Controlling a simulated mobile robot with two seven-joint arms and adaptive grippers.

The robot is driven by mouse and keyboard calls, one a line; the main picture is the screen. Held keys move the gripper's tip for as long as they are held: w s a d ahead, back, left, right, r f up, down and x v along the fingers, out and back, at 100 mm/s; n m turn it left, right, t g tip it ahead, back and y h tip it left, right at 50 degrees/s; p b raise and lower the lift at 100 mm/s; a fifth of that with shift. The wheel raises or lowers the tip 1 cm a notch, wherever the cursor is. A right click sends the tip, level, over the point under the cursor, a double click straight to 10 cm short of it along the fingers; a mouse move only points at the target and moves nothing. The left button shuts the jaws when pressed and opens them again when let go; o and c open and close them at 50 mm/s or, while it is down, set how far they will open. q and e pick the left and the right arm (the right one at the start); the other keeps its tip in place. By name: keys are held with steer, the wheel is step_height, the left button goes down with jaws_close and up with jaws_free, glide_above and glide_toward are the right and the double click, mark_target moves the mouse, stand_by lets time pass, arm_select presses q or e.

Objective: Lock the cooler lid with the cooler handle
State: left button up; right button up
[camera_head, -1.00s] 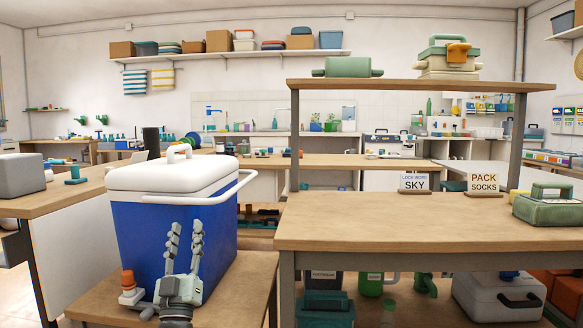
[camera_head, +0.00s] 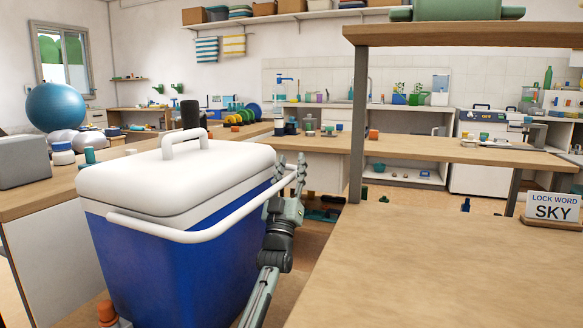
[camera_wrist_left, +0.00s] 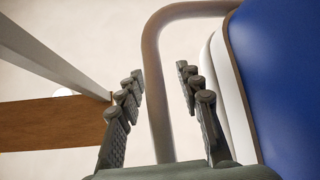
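A blue cooler (camera_head: 180,265) with a closed-looking white lid (camera_head: 175,175) stands at the left in the head view. Its white cooler handle (camera_head: 185,235) is a bar that hangs around the front and right side, just below the lid rim. My left gripper (camera_head: 290,172) is at the cooler's right side, fingers pointing up by the handle's right end. In the left wrist view, the handle (camera_wrist_left: 155,85) passes between the two open fingers (camera_wrist_left: 163,92), with gaps on both sides. The cooler's blue side (camera_wrist_left: 285,70) is at the right there. My right gripper is out of view.
A wooden table (camera_head: 450,260) with an upper shelf (camera_head: 450,34) stands to the right of the cooler, with a "LOCK WORD SKY" sign (camera_head: 552,207). A fixed grip (camera_head: 185,143) sits atop the lid. A grey box (camera_head: 22,160) is on the counter behind left.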

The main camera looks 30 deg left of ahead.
arm_select(q)
steer(key=shift+w, duration=0.25)
steer(key=shift+r, duration=0.1)
steer(key=shift+s, duration=0.15)
jaws_close()
